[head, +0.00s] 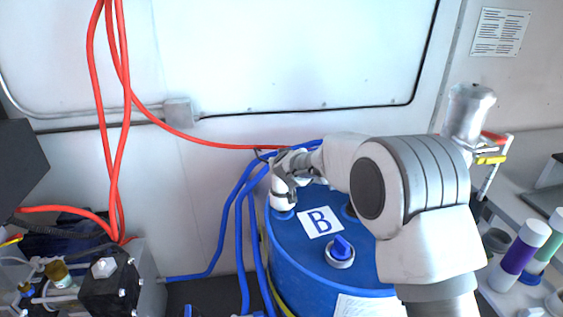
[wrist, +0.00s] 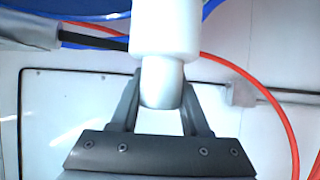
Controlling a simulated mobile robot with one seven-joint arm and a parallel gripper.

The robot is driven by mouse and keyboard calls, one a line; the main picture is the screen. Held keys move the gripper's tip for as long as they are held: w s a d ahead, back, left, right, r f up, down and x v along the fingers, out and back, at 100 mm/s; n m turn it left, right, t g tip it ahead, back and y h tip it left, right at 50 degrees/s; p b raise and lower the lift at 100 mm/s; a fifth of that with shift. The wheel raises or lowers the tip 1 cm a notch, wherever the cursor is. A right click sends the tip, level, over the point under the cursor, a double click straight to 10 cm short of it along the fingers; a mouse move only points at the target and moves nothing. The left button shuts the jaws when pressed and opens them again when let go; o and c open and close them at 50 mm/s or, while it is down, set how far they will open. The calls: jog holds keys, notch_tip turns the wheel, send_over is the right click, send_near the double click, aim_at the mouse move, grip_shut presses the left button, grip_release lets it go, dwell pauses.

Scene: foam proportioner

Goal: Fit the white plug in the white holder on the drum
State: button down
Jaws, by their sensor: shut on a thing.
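My gripper (head: 286,165) is at the back left of the blue drum's top (head: 318,257), with its arm reaching in from the right. In the wrist view, my gripper (wrist: 160,98) is shut on the rounded, narrower end of the white plug (wrist: 161,82). A wider white cylinder (wrist: 165,30) adjoins it and runs out of the picture. In the head view, a white cylinder (head: 282,195) stands on the drum just below my fingers, above a blue ring. I cannot tell where plug and holder meet, or how deep the plug sits.
Blue hoses (head: 232,200) run along the drum's left, and a red hose (head: 215,144) passes behind my gripper. Bottles (head: 525,247) stand on the right bench.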

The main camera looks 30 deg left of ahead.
jog(key=shift+f+b, duration=1.55)
jog(key=shift+f, duration=0.25)
jog(key=shift+s+p, duration=0.1)
jog(key=shift+p, duration=0.2)
jog(key=shift+f+b, duration=0.6)
jog(key=shift+f, duration=0.1)
jog(key=c, duration=0.7)
grip_release()
jog(key=shift+r, duration=0.1)
jog(key=shift+d, duration=0.1)
jog(key=shift+v, duration=5.45)
